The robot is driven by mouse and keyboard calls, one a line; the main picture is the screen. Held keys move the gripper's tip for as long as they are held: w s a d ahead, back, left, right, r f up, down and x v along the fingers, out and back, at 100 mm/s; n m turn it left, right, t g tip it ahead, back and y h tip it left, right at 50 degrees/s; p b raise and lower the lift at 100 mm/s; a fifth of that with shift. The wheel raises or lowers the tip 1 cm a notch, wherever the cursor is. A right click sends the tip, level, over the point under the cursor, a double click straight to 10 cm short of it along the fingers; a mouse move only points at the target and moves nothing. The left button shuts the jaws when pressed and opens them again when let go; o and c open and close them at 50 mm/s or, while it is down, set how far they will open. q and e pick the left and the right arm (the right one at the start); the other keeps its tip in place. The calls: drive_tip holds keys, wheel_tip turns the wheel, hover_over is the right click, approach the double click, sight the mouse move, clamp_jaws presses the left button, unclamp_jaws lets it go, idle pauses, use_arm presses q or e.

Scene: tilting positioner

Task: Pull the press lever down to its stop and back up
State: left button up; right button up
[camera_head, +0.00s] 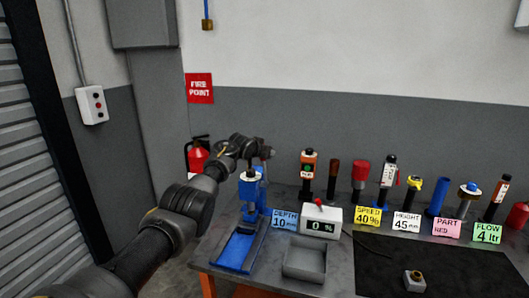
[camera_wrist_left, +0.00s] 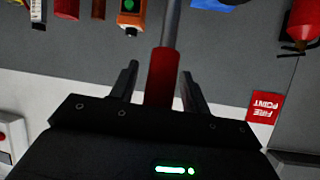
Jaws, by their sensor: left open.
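The blue press (camera_head: 250,192) stands at the left end of the workbench, with its blue base (camera_head: 240,247) toward the front. In the left wrist view the press lever shows as a grey rod (camera_wrist_left: 171,22) with a red grip (camera_wrist_left: 163,76). My left gripper (camera_wrist_left: 159,82) is open, and the red grip lies between its two fingers with gaps visible on both sides. In the head view my left gripper (camera_head: 267,152) is above the press and hides most of the lever. My right gripper is not in view.
A white display box (camera_head: 321,222) reading 0 % stands right of the press, behind a grey tray (camera_head: 304,260). Several tools and labelled cards line the back of the bench. A black mat (camera_head: 455,275) is on the right. A fire extinguisher (camera_head: 198,157) is behind my left arm.

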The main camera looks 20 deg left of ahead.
use_arm(q)
drive_tip(key=shift+s, duration=0.2)
drive_tip(key=shift+b+v, duration=0.55)
drive_tip(key=shift+v, duration=0.3)
drive_tip(key=b+v, duration=0.2)
drive_tip(key=v, duration=0.6)
drive_tip(key=shift+s+r+b, duration=0.25)
drive_tip(key=shift+s+b, duration=0.05)
drive_tip(key=shift+b, duration=0.1)
drive_tip(key=shift+f, duration=0.1)
